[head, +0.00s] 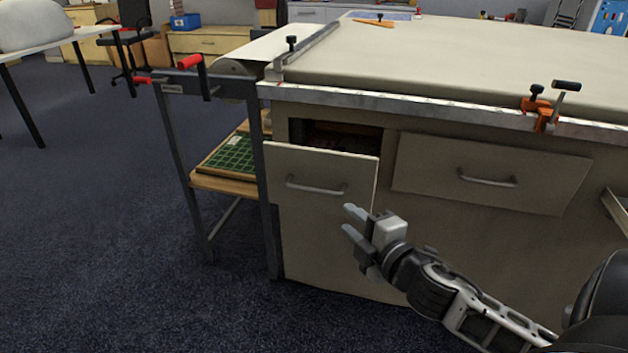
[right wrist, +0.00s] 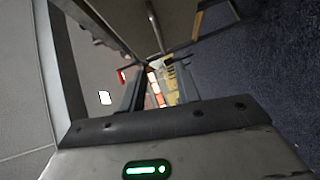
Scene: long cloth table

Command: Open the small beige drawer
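A small beige drawer (head: 319,205) with a grey bar handle (head: 316,188) is at the left end of the beige cabinet under the cloth-topped table. Its front stands out from the cabinet, with a dark gap above and behind it. A second beige drawer (head: 440,165) with a similar handle (head: 487,180) is to its right and looks closed. My right gripper (head: 349,220) is in front of the left drawer, below and right of its handle and apart from it. Its fingers are parted, with nothing between them in the right wrist view (right wrist: 160,88). My left gripper is out of view.
The table top (head: 450,70) has a metal edge with an orange clamp (head: 543,108). A side frame with red-handled clamps (head: 192,62) and a shelf holding a green tray (head: 232,155) stands left of the cabinet. The blue carpet (head: 110,210) at left is clear.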

